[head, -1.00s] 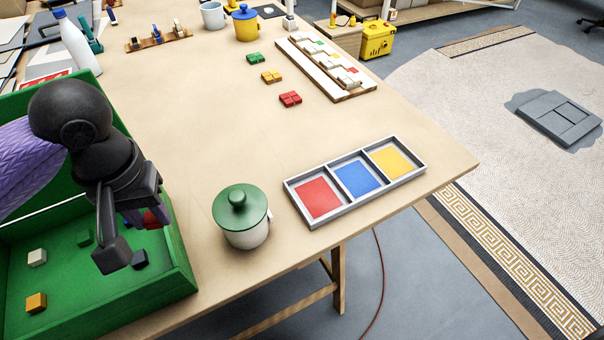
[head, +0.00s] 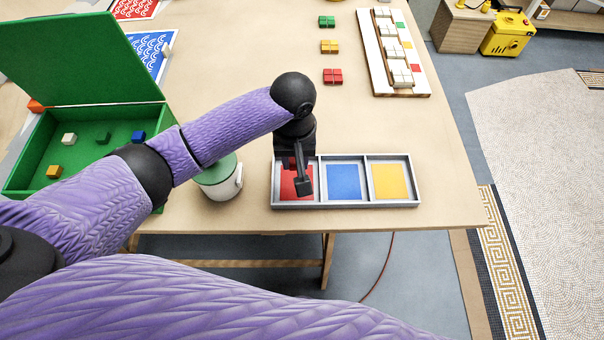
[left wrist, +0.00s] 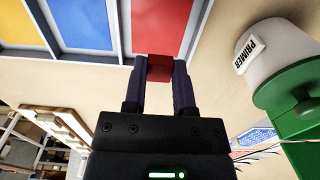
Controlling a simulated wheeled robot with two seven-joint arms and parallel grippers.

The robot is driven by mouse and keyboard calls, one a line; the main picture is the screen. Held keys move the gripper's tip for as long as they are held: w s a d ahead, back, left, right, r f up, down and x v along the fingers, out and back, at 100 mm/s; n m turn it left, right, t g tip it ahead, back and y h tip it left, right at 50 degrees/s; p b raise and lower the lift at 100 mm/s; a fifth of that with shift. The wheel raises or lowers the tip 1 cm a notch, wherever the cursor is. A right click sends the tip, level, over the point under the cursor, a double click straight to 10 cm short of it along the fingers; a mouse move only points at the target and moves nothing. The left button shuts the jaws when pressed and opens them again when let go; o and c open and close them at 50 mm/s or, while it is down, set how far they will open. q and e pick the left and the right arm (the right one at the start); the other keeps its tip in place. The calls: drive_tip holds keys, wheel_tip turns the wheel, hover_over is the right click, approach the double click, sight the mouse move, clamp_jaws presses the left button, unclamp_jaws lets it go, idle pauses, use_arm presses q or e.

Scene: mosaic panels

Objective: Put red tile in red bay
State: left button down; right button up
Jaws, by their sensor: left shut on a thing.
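My left gripper (head: 298,184) hangs over the red bay (head: 287,190) of the grey three-bay tray (head: 345,205). In the left wrist view, the left gripper (left wrist: 159,82) is shut on a small red tile (left wrist: 160,67), held between its fingertips. The tile overlaps the near edge of the red bay (left wrist: 163,28) in that view; its height above the tray cannot be told. In the head view the tile is mostly hidden by the gripper. The blue bay (head: 344,182) and yellow bay (head: 389,181) look empty. My right gripper is not in view.
A white pot with a green lid (head: 217,172), labelled PRIMER in the left wrist view (left wrist: 255,50), stands close left of the tray. A green open box (head: 20,172) holds several cubes. A wooden rack (head: 390,50) and paired tiles (head: 333,76) lie farther back. The table centre is clear.

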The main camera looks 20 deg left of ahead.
use_arm(q)
wheel_tip(320, 180, down, 7)
drive_tip(key=shift+r+b, duration=0.1)
drive_tip(key=shift+b, duration=1)
drive_tip(key=shift+d+r, duration=0.1)
drive_tip(key=shift+c, duration=2.1)
unclamp_jaws()
wheel_tip(320, 180, up, 12)
drive_tip(key=p, duration=0.4)
drive_tip(key=shift+r+p, duration=0.1)
drive_tip(key=shift+p, duration=0.25)
